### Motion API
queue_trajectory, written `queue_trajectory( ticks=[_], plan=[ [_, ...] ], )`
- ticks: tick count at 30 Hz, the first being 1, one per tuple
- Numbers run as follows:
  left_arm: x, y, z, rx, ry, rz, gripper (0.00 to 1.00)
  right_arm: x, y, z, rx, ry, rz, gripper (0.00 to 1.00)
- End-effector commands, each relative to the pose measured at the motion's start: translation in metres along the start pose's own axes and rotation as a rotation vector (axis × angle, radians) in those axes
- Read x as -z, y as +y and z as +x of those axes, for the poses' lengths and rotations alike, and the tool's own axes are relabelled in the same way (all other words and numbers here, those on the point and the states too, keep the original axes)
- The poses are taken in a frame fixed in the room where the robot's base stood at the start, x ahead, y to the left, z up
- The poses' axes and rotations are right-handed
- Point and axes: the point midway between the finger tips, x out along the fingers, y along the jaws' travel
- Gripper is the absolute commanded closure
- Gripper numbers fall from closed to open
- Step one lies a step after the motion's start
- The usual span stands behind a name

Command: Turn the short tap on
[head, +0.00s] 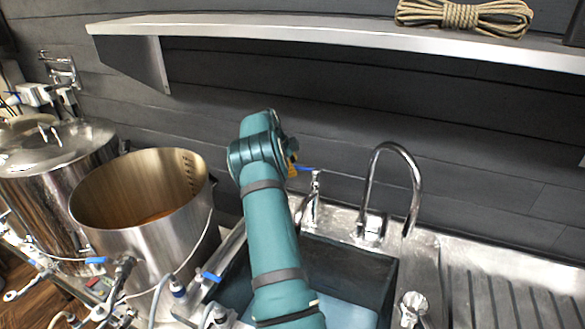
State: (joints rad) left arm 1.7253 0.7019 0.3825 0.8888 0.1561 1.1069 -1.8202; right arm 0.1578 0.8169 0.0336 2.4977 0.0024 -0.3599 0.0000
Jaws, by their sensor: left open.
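The short tap (315,188) is a slim chrome tap at the back left of the sink, with a thin blue lever (310,169) on top. My left arm rises from the bottom of the head view, in front of the sink. My left gripper (292,163) is mostly hidden behind my own teal wrist. Only a small yellow-orange part of it shows, just left of the blue lever. It is open; I cannot tell whether it touches the lever. My right gripper is out of view.
A tall curved chrome tap (415,185) stands right of the short tap. The dark sink (375,268) lies below, with a ribbed drainboard (515,300) at right. An open steel pot (180,245) stands at left. A shelf (300,32) holding coiled rope (465,15) overhangs the back.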

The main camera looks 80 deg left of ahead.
Motion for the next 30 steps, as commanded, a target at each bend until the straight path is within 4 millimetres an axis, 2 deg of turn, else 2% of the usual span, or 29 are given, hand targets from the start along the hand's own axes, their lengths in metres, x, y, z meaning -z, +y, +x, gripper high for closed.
queue_trajectory(
  ticks=[12,15,21,30],
  plan=[
    [0.000,-0.001,-0.080,0.003,-0.002,0.000,0.57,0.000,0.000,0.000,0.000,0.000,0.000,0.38],
    [0.000,0.000,-0.094,0.002,0.000,0.000,0.57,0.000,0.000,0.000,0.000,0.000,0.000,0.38],
    [0.000,0.000,-0.111,0.001,0.000,0.000,0.57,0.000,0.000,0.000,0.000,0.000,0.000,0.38],
    [0.000,0.000,-0.113,0.000,0.000,0.000,0.57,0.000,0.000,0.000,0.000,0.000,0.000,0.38]
  ],
)
